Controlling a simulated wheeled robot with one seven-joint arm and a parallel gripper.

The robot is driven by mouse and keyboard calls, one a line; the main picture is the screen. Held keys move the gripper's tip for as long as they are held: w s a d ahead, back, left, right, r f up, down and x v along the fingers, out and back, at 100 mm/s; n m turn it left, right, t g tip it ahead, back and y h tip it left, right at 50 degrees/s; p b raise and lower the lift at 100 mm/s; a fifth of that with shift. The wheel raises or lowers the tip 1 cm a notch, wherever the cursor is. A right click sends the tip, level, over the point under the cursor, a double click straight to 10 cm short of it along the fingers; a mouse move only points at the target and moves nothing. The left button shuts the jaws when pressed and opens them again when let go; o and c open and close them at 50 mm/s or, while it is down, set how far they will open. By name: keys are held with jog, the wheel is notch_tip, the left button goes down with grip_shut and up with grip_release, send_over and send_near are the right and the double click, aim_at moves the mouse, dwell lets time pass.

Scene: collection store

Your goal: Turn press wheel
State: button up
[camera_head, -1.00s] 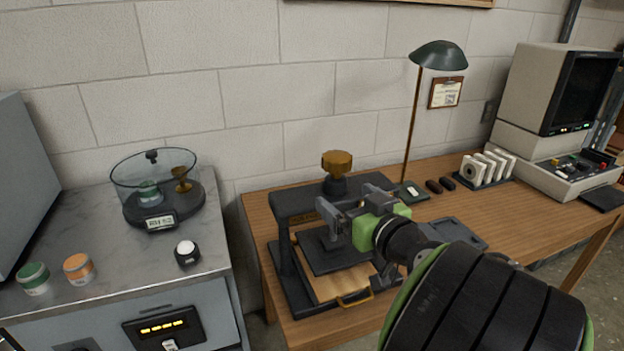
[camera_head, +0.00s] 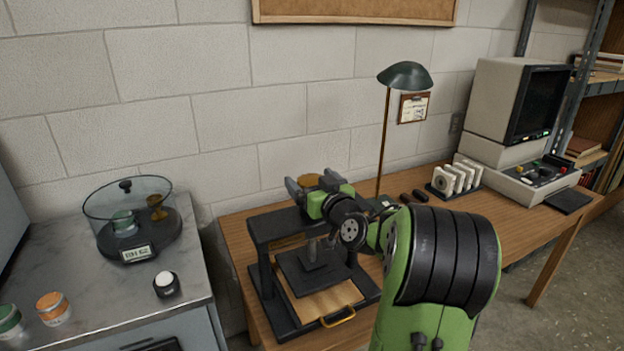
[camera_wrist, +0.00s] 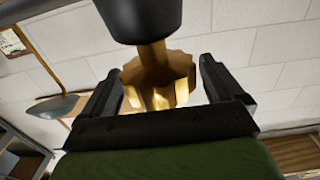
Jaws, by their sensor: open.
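The press (camera_head: 262,262) is a dark frame on the wooden table, with a flat plate (camera_head: 312,270) on a screw inside it. Its brass, scalloped wheel (camera_head: 309,181) sits on top, partly hidden behind my gripper in the head view. My gripper (camera_head: 312,183) is open at wheel height. In the wrist view the wheel (camera_wrist: 160,78) is between the two dark fingers, with a visible gap at each side. A dark hub and brass shaft adjoin the wheel there.
A green desk lamp (camera_head: 405,76) stands close behind my arm. White spools (camera_head: 457,178) and a beige monitor unit (camera_head: 515,115) are to the right. A glass-covered scale (camera_head: 130,215) and a white button (camera_head: 166,283) are on the left cabinet.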

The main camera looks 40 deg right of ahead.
jog(key=c, duration=1)
jog(key=shift+o, duration=0.2)
jog(key=shift+a+m+g+h+p, duration=0.15)
jog(key=shift+m+g+h+p, duration=0.35)
jog(key=shift+m+h, duration=0.6)
jog(key=shift+g+h+p, duration=0.3)
jog(key=shift+h+p, duration=0.05)
jog(key=shift+h, duration=0.45)
jog(key=shift+d, duration=0.2)
